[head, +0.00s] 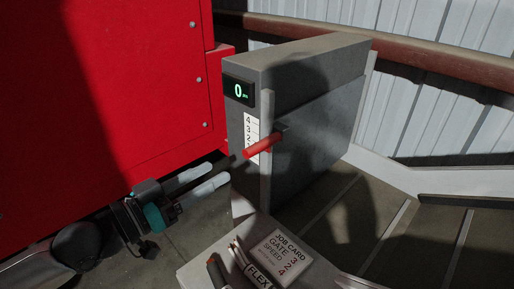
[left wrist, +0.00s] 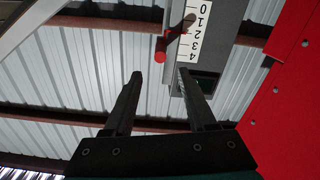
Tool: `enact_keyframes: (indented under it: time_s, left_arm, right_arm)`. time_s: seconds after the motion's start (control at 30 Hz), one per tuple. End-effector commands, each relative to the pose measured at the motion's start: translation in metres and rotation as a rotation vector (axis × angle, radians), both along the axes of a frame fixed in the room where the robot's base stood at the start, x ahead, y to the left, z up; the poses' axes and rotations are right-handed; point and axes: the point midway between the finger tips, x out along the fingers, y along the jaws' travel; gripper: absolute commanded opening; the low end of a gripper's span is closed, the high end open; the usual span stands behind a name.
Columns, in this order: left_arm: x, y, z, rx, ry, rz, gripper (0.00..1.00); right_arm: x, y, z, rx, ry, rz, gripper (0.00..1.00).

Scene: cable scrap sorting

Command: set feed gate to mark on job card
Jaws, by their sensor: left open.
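The feed gate is a grey housing (head: 318,105) with a red handle (head: 264,145) sticking out in front of a white number scale (head: 251,128). In the head view the handle crosses the scale below the 2 and hides the lower marks; I cannot read its exact setting. The left wrist view shows the red handle (left wrist: 160,50) beside the scale (left wrist: 190,38), numbered 0 to 4. My right gripper is not in view.
A small display (head: 239,90) on the housing reads 0. A grey stand (head: 208,262) in front bears the job card, a label reading FLEX and cable pieces. A large red machine (head: 130,80) fills the left.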

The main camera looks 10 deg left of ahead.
Motion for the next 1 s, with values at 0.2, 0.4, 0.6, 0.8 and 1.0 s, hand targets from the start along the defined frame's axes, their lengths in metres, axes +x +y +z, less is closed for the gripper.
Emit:
enact_keyframes:
  time_s: [0.2,0.4,0.6,0.8,1.0]
  left_arm:
    - [0.016,-0.009,0.001,-0.003,-0.003,0.004,0.57]
    - [0.031,-0.019,0.001,-0.003,-0.003,0.004,0.57]
    - [0.048,-0.030,0.001,-0.003,-0.002,0.003,0.57]
    - [0.068,-0.044,0.002,-0.003,-0.003,0.002,0.57]
    - [0.088,-0.058,0.001,-0.002,-0.001,0.001,0.57]
  right_arm:
    - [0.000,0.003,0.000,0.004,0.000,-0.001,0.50]
    - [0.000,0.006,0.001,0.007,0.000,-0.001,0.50]
    - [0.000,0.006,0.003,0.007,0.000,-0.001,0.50]
    - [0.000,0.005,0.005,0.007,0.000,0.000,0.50]
    - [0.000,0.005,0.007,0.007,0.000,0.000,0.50]
